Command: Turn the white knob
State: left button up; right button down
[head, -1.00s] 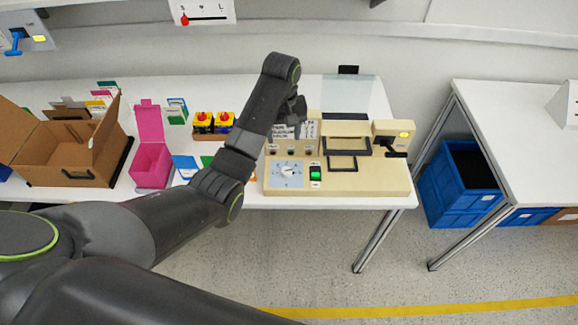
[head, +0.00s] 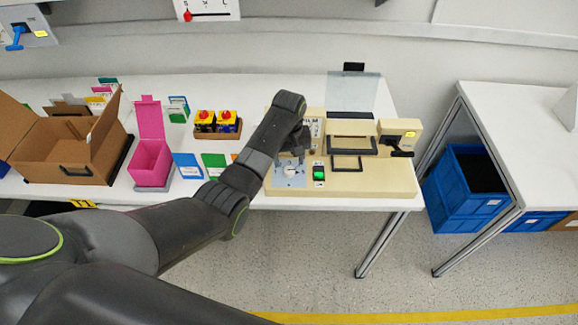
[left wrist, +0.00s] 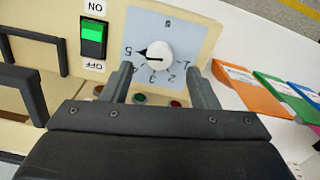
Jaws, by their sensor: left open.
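The white knob (left wrist: 158,55) sits on a light blue dial plate with numbers, on a beige machine (head: 370,182). In the left wrist view its black pointer points left, toward a 5. In the head view the knob (head: 291,171) is small, just below my left gripper (head: 291,158). In the left wrist view the two fingers of my left gripper (left wrist: 158,82) are apart, with the knob seen between and beyond their tips. I cannot tell whether they touch it. My right gripper is not in view.
A green lit ON/OFF switch (head: 319,174) is beside the dial. Black handles (head: 351,143) and a lever (head: 400,152) stand on the machine. A pink box (head: 150,160), an open cardboard box (head: 70,155) and colored cards (head: 214,165) are to the left.

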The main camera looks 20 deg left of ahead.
aim_at(289, 170)
pick_arm(q)
notch_tip(289, 170, down, 4)
jog(key=shift+d+r, duration=0.1)
jog(key=shift+r, duration=0.15)
jog(key=shift+f, duration=0.35)
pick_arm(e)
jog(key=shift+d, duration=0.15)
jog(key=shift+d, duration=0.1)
pick_arm(q)
jog(key=c, duration=0.8)
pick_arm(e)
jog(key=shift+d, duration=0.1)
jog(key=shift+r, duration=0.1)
